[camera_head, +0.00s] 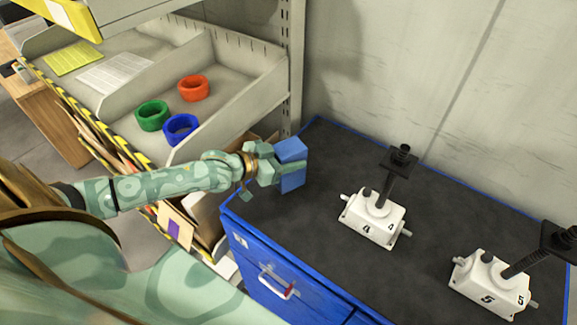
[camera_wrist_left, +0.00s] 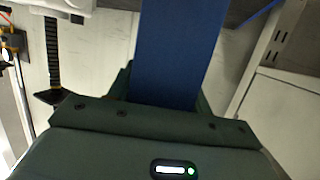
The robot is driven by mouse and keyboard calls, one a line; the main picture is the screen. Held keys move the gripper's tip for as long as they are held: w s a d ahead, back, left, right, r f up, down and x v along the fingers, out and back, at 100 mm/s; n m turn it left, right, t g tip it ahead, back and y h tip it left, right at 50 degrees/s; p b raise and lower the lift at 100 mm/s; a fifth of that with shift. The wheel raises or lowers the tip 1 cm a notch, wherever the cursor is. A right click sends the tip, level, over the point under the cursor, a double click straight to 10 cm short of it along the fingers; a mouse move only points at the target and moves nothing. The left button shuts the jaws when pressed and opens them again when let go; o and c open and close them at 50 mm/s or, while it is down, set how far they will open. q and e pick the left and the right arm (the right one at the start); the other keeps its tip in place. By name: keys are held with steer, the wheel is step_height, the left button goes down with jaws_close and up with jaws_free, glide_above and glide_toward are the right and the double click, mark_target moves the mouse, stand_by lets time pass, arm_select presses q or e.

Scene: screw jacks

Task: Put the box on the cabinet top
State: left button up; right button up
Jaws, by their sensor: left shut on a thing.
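The blue box (camera_head: 291,150) is upright at the left end of the cabinet top (camera_head: 330,240), a dark surface with a blue rim. My left gripper (camera_head: 288,167) is shut on the box, with its arm coming in from the left. In the left wrist view the box (camera_wrist_left: 180,50) rises from between the fingers, and the fingertips are partly hidden. I cannot tell whether the box's underside touches the cabinet top. My right gripper is not in view.
White screw jack 4 (camera_head: 374,219) stands right of the box, and screw jack 5 (camera_head: 490,284) stands farther right. A shelf tray (camera_head: 240,105) with green, red and blue rings is at the left. The dark top between box and jack 4 is clear.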

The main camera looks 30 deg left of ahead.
arm_select(q)
steer(key=shift+f, duration=1.4)
steer(key=shift+s, duration=0.1)
steer(key=o, duration=1.3)
steer(key=shift+f, duration=0.15)
steer(key=shift+s+r, duration=0.2)
steer(key=p+v, duration=0.1)
steer(key=v, duration=1)
steer(key=shift+s+a+r, duration=0.15)
steer(key=shift+s+a, duration=0.05)
steer(key=shift+s, duration=0.05)
